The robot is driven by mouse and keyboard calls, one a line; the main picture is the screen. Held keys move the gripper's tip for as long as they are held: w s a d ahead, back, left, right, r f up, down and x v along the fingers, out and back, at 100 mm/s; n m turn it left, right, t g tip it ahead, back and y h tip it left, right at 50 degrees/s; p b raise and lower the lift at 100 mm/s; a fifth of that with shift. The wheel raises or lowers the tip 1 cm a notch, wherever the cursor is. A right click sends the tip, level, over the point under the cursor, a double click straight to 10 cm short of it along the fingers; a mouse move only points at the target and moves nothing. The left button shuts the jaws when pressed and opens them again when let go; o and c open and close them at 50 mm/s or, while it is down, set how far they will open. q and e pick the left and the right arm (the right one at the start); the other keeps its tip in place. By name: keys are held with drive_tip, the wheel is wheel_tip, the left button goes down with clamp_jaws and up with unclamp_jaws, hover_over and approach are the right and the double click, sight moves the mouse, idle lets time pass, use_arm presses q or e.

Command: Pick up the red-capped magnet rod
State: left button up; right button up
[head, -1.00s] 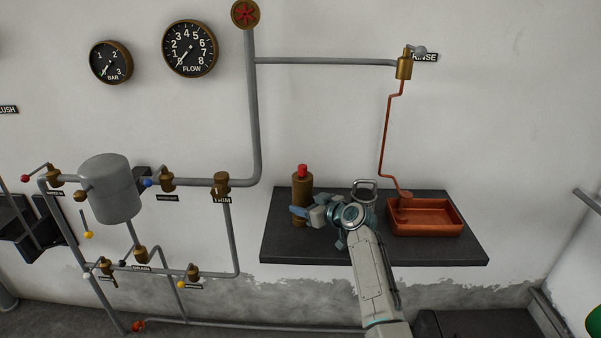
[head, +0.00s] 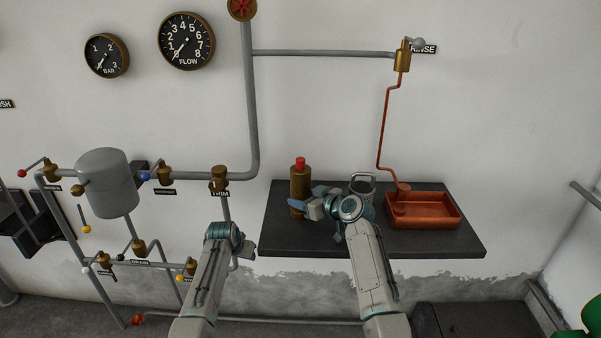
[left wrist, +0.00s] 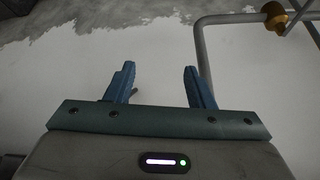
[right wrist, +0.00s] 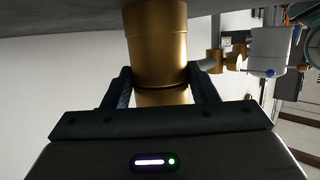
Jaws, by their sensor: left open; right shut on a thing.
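A red cap (head: 300,163) tops a brass bottle-shaped body (head: 300,181), which stands upright on the left part of a dark shelf (head: 430,243). No rod shaft shows below the cap. My right gripper (head: 299,205) reaches in from the right and is shut on the brass body, low down. In the right wrist view the brass body (right wrist: 157,45) lies between the two fingers; the red cap is out of that view. My left gripper (left wrist: 158,85) is open and empty, its fingers apart before the wall. In the head view its fingers are hidden behind its hand, left of the shelf.
A grey metal mug (head: 363,184) stands behind my right wrist. A copper tray (head: 425,222) sits on the shelf's right part under a copper pipe (head: 383,130). Pipes, valves and a grey tank (head: 106,183) line the wall at left.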

use_arm(q)
drive_tip(key=w+d+r+m, duration=0.1)
drive_tip(key=w+r, duration=0.2)
drive_tip(key=r, duration=0.4)
drive_tip(key=w+d+r, duration=0.2)
drive_tip(key=r, duration=0.5)
drive_tip(key=m+g+h, duration=0.1)
drive_tip(key=m+g, duration=0.1)
approach(299, 159)
drive_tip(key=x, duration=0.4)
drive_tip(key=shift+a+f, duration=0.2)
drive_tip(key=shift+f, duration=0.25)
drive_tip(key=x, duration=0.2)
drive_tip(key=d+x, duration=0.1)
drive_tip(key=x, duration=0.1)
drive_tip(key=shift+w+f, duration=0.35)
drive_tip(key=shift+f, duration=0.35)
drive_tip(key=shift+d, duration=0.1)
drive_tip(key=shift+f, duration=0.15)
clamp_jaws()
